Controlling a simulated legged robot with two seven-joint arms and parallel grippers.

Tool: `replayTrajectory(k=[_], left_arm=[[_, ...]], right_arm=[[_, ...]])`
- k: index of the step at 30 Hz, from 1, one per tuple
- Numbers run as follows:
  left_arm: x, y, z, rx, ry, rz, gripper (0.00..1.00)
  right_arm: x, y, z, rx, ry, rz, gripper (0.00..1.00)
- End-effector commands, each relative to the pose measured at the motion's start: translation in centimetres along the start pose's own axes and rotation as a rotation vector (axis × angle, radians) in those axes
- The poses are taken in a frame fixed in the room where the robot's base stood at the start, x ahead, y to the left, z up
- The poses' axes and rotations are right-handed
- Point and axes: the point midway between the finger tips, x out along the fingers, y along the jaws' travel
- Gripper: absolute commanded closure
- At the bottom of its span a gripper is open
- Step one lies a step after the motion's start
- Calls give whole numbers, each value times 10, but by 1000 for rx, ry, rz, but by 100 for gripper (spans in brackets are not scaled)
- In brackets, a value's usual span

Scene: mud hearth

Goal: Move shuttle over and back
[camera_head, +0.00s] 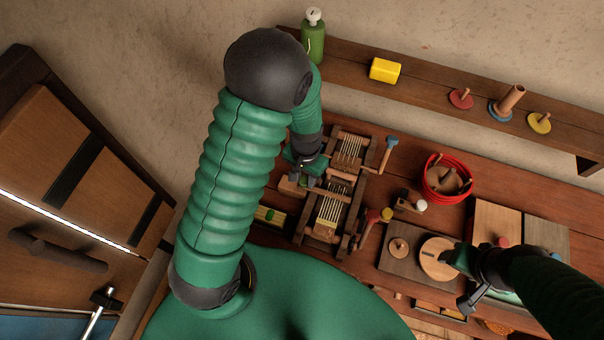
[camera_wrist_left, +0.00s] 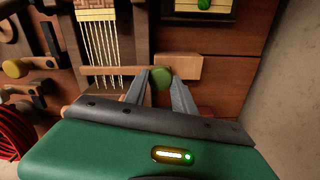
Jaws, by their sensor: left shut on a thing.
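The small loom (camera_head: 355,190) is a dark wooden frame with pale warp threads on the workbench. My left gripper (camera_head: 309,168) is at its left side, reaching down from above. In the left wrist view, its fingers (camera_wrist_left: 161,88) are shut on the green knob of a light wooden piece, seemingly the shuttle (camera_wrist_left: 188,67). A thin wooden bar (camera_wrist_left: 108,70) lies across the warp threads (camera_wrist_left: 100,45) beside it; whether it joins the shuttle is hidden. My right gripper (camera_head: 462,258) is beside a round wooden disc (camera_head: 436,260); its fingers are unclear.
A red coil around a wooden pegged holder (camera_head: 447,179) stands right of the loom. A blue-headed tool (camera_head: 390,141) and yellow- and white-knobbed pieces are close by. The wall shelf (camera_head: 430,92) behind holds a green bottle (camera_head: 313,42), a yellow block (camera_head: 385,70) and several pegged discs.

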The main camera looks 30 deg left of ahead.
Motion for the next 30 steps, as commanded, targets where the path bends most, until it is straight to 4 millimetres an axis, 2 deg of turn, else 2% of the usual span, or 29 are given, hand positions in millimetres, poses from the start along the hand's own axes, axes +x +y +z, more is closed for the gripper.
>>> replayTrajectory(k=[2, 3, 8, 17, 20, 23, 30], left_arm=[[1, 2, -1, 3, 1, 3, 100], [1, 2, -1, 3, 1, 3, 66], [1, 2, -1, 3, 1, 2, 46], [-1, 2, 0, 2, 2, 2, 46], [-12, 2, -2, 2, 6, 1, 46], [-34, 2, -2, 3, 8, 2, 46], [-105, 3, -3, 3, 9, 2, 46]], right_arm=[[1, 0, 0, 0, 0, 0, 43], [1, 0, 0, 0, 0, 0, 43], [1, 0, 0, 0, 0, 0, 43], [0, 0, 0, 0, 0, 0, 43], [0, 0, 0, 0, 0, 0, 43], [-1, 0, 0, 0, 0, 0, 43], [-4, 0, -1, 0, 0, 0, 43]])
